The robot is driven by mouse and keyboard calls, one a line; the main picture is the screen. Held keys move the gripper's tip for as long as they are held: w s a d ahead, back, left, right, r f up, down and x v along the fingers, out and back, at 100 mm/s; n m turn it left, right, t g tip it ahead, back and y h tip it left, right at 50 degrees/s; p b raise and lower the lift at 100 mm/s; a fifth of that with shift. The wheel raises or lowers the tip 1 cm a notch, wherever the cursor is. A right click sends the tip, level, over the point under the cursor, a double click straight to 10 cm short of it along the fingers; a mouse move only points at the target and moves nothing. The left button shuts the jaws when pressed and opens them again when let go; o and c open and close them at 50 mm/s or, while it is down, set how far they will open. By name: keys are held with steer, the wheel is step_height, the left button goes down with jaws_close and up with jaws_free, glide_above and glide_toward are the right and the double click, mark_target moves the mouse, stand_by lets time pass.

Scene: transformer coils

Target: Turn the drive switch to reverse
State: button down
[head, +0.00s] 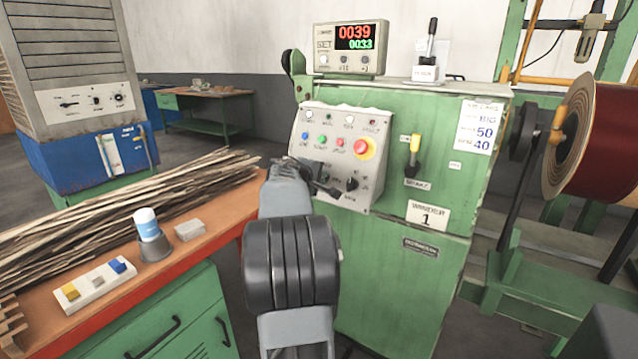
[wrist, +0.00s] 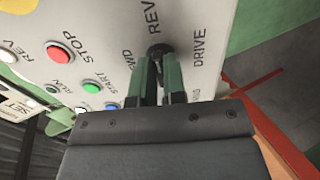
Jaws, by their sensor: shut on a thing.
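The drive switch (wrist: 159,49) is a dark rotary knob on the pale control panel, with the printed words DRIVE, REV and FWD around it. In the wrist view my gripper (wrist: 159,68) has its two green fingers closed about the knob, one on each side. The fingers hide part of the knob, so I cannot tell which mark it points to. In the head view my gripper (head: 322,186) reaches the lower left of the control panel (head: 310,130), and the arm and fingers mostly hide the switch.
Red (head: 340,143), green and blue buttons and a red emergency stop on yellow (head: 365,149) sit above. Another black knob (head: 351,184) is close on the right. A bench (head: 190,258) with sticks stands left; a large coil (head: 600,140) is on the right.

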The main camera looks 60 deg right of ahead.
stand_by(0.4)
steer(key=c, duration=1.2)
jaws_free()
steer(key=v, duration=1.3)
steer(key=shift+a+r+p, duration=0.1)
steer(key=shift+a+p, duration=0.25)
steer(key=shift+p, duration=0.05)
